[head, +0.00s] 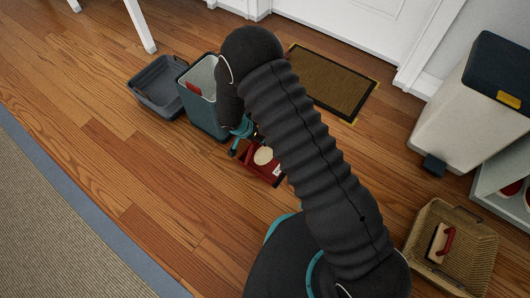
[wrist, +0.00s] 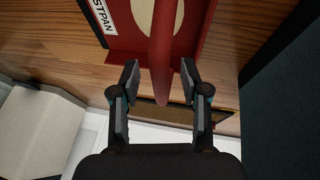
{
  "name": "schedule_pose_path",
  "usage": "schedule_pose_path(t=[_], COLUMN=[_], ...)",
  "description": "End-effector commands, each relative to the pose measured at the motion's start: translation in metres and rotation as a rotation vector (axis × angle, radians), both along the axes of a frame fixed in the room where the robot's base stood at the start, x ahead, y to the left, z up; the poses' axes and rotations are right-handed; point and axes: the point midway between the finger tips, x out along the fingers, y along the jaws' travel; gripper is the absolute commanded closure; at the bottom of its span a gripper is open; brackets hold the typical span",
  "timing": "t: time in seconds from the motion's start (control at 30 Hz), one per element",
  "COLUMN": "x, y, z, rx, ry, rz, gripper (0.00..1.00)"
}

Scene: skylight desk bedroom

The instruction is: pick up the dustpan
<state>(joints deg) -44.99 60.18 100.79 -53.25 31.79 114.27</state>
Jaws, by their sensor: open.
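The red dustpan (head: 268,172) lies on the wooden floor in the head view, partly hidden by my arm, with a pale round patch or item on it. In the wrist view the dustpan (wrist: 198,35) fills the top, with a white label reading "STPAN". Its red handle (wrist: 163,70) points toward my gripper (wrist: 160,72). The two fingers are open, one on each side of the handle in the picture, with a visible gap on both sides. In the head view my gripper (head: 243,143) is just above the dustpan, mostly hidden behind my arm.
An open blue-grey bin (head: 203,118) stands close left of my gripper, with a grey tub (head: 147,97) beyond it. A doormat (head: 325,80) lies by the white door. A wicker basket (head: 480,255) holding a red-handled item and a pale bin (head: 455,120) stand right. Floor at left is clear.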

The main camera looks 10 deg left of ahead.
Motion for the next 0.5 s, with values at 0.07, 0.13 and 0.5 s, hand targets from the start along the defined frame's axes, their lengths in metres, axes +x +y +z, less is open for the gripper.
schedule_pose_path(t=[0.07, 0.13, 0.5], x=[0.0012, 0.0012, 0.0008], y=[-0.0009, -0.0008, -0.0007], z=[-0.0026, -0.0024, -0.0022], rx=[0.000, 0.000, 0.000], ry=[0.000, -0.001, -0.001], rz=[0.000, 0.001, 0.001], gripper=[0.55, 0.55, 1.00])
